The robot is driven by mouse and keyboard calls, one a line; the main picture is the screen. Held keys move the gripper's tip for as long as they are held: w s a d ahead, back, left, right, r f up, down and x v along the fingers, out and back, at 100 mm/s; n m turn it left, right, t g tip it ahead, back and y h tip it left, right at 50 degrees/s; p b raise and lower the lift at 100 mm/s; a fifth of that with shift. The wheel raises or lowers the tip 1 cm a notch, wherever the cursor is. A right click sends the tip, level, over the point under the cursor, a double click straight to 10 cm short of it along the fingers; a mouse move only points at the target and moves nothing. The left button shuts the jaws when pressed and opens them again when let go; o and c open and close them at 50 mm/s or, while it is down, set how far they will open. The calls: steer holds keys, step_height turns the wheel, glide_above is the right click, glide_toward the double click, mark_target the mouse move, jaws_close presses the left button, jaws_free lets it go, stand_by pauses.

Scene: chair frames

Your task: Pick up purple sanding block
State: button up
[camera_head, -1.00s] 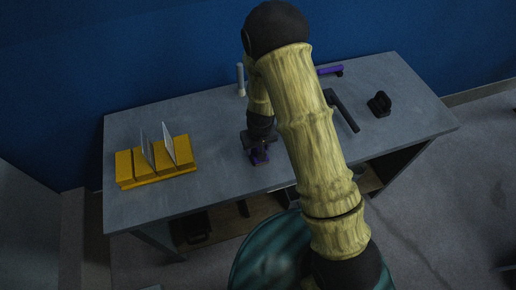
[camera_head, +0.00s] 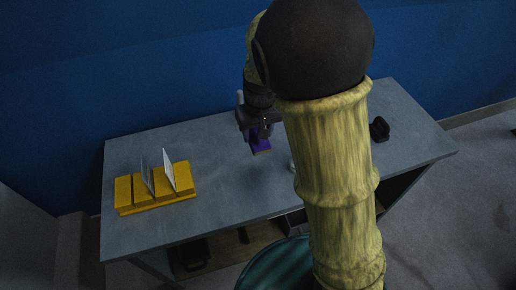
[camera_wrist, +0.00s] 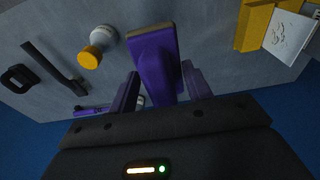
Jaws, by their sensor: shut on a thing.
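The purple sanding block (camera_wrist: 156,62) is between my gripper's two fingers in the wrist view, with a tan pad along its far end. My gripper (camera_wrist: 160,90) is shut on it. In the head view the purple block (camera_head: 261,144) hangs below my gripper (camera_head: 258,128), which appears raised above the grey table (camera_head: 225,185). My arm hides part of the table's middle and right.
A yellow rack (camera_head: 155,190) with two upright pale sheets stands at the table's left. A black object (camera_head: 379,129) is at the right. The wrist view shows a white-and-yellow cylinder (camera_wrist: 97,48), a dark bar (camera_wrist: 52,66) and another purple item (camera_wrist: 90,110).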

step_height(320, 180, up, 6)
steer(key=shift+r, duration=0.25)
steer(key=shift+d+f, duration=0.1)
stand_by(0.7)
